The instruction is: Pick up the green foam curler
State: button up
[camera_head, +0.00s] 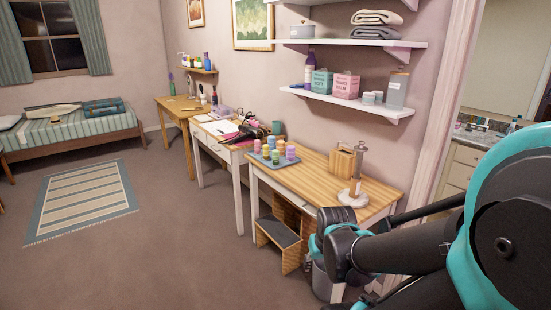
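A small group of upright foam curlers in pink, green, yellow and purple stands on a grey-blue tray (256,158) at the left end of the wooden table. A green foam curler (275,157) stands near the front of the group, and the curlers are small and close together. My arm, black with teal parts, reaches in from the right, in front of the table's right end and well apart from the curlers. I make out no gripper fingers in this view.
A wooden block (342,162) and an upright stand on a round white base (353,198) are on the table's right half. Shelves (350,104) with boxes and towels hang above. A step stool (279,237) is below. Open floor (170,240) lies left.

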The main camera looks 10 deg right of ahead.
aim_at(274, 153)
jog(key=i+j+z, duration=0.35)
jog(key=i+j, duration=0.45)
